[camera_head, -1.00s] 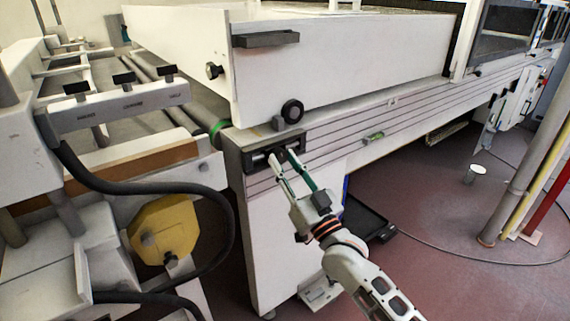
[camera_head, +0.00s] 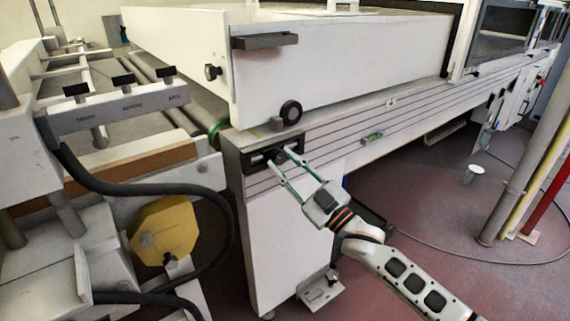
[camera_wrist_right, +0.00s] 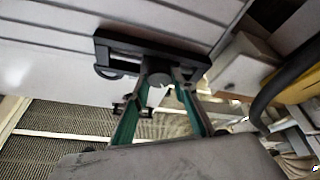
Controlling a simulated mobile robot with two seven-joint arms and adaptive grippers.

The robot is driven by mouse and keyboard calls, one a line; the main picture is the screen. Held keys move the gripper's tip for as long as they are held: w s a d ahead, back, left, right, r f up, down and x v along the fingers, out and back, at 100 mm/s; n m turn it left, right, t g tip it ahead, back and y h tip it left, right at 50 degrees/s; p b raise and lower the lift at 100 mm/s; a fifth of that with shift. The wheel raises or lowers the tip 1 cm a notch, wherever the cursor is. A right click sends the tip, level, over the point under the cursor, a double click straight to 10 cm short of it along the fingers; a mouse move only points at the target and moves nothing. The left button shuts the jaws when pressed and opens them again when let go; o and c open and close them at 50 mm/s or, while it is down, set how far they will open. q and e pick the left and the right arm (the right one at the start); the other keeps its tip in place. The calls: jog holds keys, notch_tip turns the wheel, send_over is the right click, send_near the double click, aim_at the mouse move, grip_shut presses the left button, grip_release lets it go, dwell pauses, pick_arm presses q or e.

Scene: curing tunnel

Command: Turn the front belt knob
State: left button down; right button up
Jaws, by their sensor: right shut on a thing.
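The front belt knob is a dark round knob on a black rectangular plate (camera_head: 252,161) at the near corner of the white machine's side. In the right wrist view the knob (camera_wrist_right: 159,96) shows between two green-lined fingers, in front of the black plate (camera_wrist_right: 115,42). My right gripper (camera_head: 278,157) reaches up to it from the lower right and is shut on the knob. The fingers partly hide the knob in the head view, and its angle cannot be read. My left gripper is not in view.
A black round wheel (camera_head: 291,111) sits just above the plate. A small green level-like piece (camera_head: 372,137) is on the rail to the right. A black hose (camera_head: 150,188) and yellow part (camera_head: 165,228) stand left. Open floor lies right, with a white cup (camera_head: 473,173).

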dwell(0.3)
jog(key=o, duration=1.1)
jog(key=v, duration=1.2)
